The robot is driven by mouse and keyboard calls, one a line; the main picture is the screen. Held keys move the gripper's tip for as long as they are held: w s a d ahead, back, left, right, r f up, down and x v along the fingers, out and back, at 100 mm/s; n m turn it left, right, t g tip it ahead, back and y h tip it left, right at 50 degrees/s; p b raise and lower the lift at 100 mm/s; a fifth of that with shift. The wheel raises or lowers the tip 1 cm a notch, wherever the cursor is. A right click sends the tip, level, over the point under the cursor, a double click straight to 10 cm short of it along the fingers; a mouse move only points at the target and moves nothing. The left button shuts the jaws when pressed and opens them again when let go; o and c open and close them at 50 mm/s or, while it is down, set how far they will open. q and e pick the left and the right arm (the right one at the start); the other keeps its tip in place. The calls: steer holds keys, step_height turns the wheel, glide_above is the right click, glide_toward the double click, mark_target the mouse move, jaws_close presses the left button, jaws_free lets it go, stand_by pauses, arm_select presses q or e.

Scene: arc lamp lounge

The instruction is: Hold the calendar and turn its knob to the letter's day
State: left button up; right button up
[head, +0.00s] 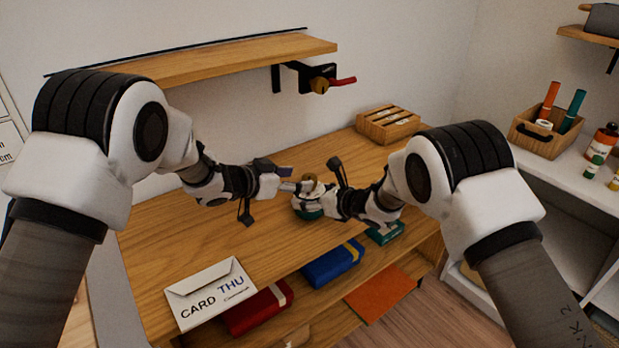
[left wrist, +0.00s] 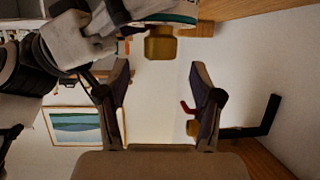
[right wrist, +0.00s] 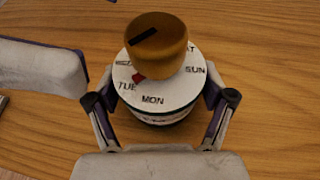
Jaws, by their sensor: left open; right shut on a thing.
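The calendar (right wrist: 165,112) is a round drum with a white day dial and a wooden knob (right wrist: 157,42) on top. My right gripper (right wrist: 160,118) is shut on the drum, one finger on each side; it stands on or just above the desk. A red pointer (right wrist: 138,77) under the knob shows near TUE and the partly hidden WED; the far days are hidden. My left gripper (left wrist: 160,75) is open, its fingertips just short of the knob (left wrist: 160,46), not around it.
The wooden desk (head: 165,255) has free room left of the calendar. A slotted wooden box (head: 388,124) stands at the back. A shelf (head: 215,58) with a red-handled fixture (head: 322,82) hangs above. Red (head: 255,312) and blue (head: 332,263) boxes sit at the front below.

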mark_target(307, 177)
arm_select(q)
steer(key=x, duration=0.5)
steer(key=c, duration=1.2)
steer(key=shift+w+d+m+h, duration=0.1)
steer(key=shift+m+h, duration=0.2)
steer(key=m+g+h, duration=0.1)
steer(key=m+g, duration=0.1)
steer(key=g, duration=0.1)
steer(key=shift+m+h, duration=0.3)
steer(key=shift+m+g+h, duration=0.6)
steer(key=shift+m+g, duration=1.6)
steer(key=shift+g, duration=0.3)
steer(key=o, duration=1.2)
